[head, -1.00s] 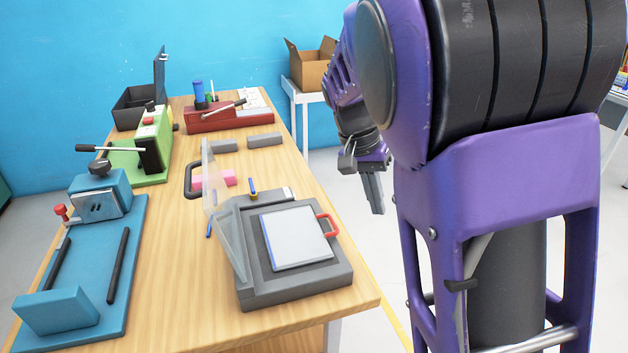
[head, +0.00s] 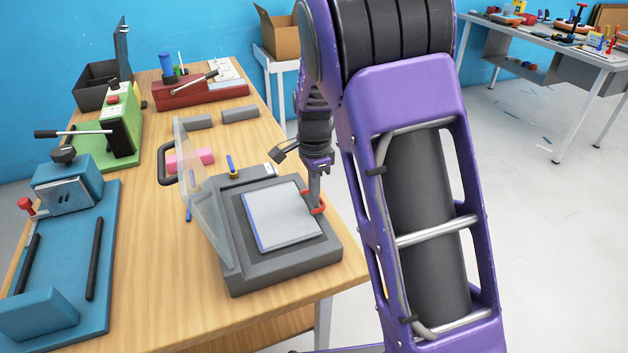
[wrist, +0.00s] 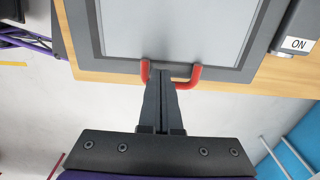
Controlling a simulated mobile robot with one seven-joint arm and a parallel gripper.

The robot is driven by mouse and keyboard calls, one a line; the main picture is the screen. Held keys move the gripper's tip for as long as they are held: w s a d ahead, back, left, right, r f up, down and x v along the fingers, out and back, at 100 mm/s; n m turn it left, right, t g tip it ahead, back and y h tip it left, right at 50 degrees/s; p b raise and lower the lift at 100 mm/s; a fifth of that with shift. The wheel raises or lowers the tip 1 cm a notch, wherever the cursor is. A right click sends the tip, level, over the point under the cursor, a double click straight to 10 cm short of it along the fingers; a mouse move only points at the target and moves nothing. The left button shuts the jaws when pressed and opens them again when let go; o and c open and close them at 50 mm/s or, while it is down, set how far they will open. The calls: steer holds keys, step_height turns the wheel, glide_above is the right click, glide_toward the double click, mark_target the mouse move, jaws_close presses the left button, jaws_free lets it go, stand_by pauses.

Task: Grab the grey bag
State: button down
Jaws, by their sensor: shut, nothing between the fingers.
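A flat light-grey sheet (head: 284,217) with a blue left edge lies on the dark grey machine (head: 275,275); I cannot tell whether it is the grey bag. The sheet also shows at the top of the wrist view (wrist: 180,30). A red handle (head: 320,207) sticks out from the machine's right side, and in the wrist view (wrist: 190,78) it shows as a U. My gripper (wrist: 160,85) is shut and empty, with its fingertips at this handle, overlapping its opening. Whether they touch it is unclear. In the head view my gripper (head: 315,190) is beside the machine's right edge.
A clear hinged cover (head: 203,195) stands raised at the machine's left. A pink block (head: 190,160) and grey blocks (head: 240,114) lie behind. Blue (head: 60,250), green (head: 110,130) and red (head: 200,92) devices fill the left and back. Floor is free right of the wooden table (head: 150,240).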

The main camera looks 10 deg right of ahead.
steer(key=shift+f, duration=1)
steer(key=shift+d, duration=0.1)
steer(key=shift+w+d+p, duration=0.15)
steer(key=shift+w+d, duration=0.1)
steer(key=shift+d, duration=0.5)
steer(key=shift+w+d+p, duration=0.15)
steer(key=shift+w+d, duration=0.05)
steer(key=shift+d, duration=0.55)
steer(key=shift+w+d+p, duration=0.15)
steer(key=shift+w+d, duration=0.1)
steer(key=shift+d, duration=0.5)
